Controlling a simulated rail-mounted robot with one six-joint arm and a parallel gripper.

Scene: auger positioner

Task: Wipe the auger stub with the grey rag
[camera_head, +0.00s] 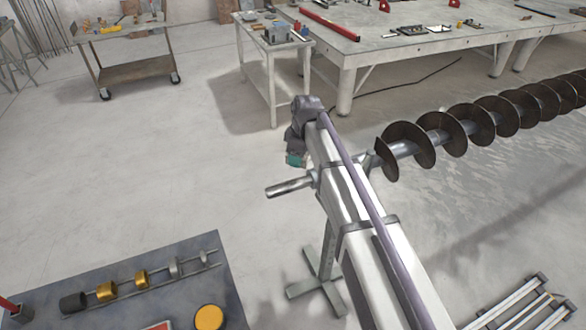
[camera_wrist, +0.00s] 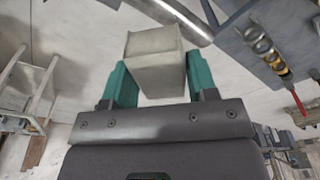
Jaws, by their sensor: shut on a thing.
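The auger (camera_head: 434,140), a dark spiral on a grey shaft, stretches to the right in the head view. Its bare metal stub (camera_head: 287,187) sticks out to the left of my arm. My gripper (camera_head: 295,159) is small and partly hidden behind my wrist in the head view, beyond the stub. In the wrist view my gripper (camera_wrist: 160,72) has its teal fingers shut on the grey rag (camera_wrist: 153,48), which looks like a folded, blocky pad. The stub (camera_wrist: 178,14) crosses the top of that view close to the rag. I cannot tell whether they touch.
A grey stand (camera_head: 318,287) is on the floor below the stub. A dark bench (camera_head: 215,262) with brass and steel collars lies at lower left. A white side table (camera_head: 270,45), a large worktable (camera_head: 350,50) and a cart (camera_head: 132,70) stand behind. Open floor lies at left.

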